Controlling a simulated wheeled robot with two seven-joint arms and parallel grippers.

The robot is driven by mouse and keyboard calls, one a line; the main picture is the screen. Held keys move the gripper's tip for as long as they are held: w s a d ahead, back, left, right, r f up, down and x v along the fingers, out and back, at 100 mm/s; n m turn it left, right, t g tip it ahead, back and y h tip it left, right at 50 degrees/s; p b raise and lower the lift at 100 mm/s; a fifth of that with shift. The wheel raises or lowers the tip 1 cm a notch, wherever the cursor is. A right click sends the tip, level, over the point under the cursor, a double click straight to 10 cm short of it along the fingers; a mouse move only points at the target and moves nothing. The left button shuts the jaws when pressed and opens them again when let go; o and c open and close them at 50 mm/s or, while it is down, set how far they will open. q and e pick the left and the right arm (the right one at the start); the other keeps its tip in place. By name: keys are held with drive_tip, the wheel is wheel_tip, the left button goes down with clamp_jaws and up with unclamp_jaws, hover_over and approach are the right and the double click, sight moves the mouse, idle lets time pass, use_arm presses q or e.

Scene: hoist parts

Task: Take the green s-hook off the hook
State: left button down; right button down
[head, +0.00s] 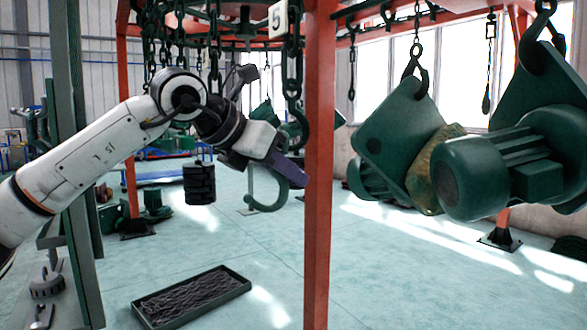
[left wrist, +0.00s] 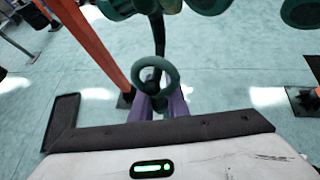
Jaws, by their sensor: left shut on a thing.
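The green s-hook (head: 266,205) shows in the head view as a curved hook just below my left gripper (head: 288,170), left of the red post. My left gripper's purple fingers are shut on it, and they hide its middle. In the left wrist view the s-hook (left wrist: 136,72) is a rounded green loop in front of the fingers (left wrist: 158,106). A dark hook (head: 300,128) hangs on a chain just above the gripper. Whether the s-hook still touches this hook is hard to tell. My right gripper is not in view.
A red post (head: 319,230) stands close right of the gripper. Large green hoist blocks (head: 395,125) hang at the right. Chains (head: 293,60) hang above. A black tray of chain (head: 190,300) lies on the floor. The floor below the gripper is clear.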

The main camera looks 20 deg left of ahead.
use_arm(q)
drive_tip(key=shift+s, duration=0.1)
drive_tip(key=shift+s+a+r, duration=0.15)
idle(0.3)
drive_tip(key=shift+s+a+r, duration=0.25)
drive_tip(key=shift+s+a, duration=0.05)
drive_tip(key=shift+s, duration=0.1)
drive_tip(key=shift+s+a+r+b, duration=0.2)
drive_tip(key=shift+s+a+b, duration=0.35)
drive_tip(key=shift+b, duration=0.45)
drive_tip(key=shift+s+r+t, duration=0.2)
drive_tip(key=shift+t, duration=0.1)
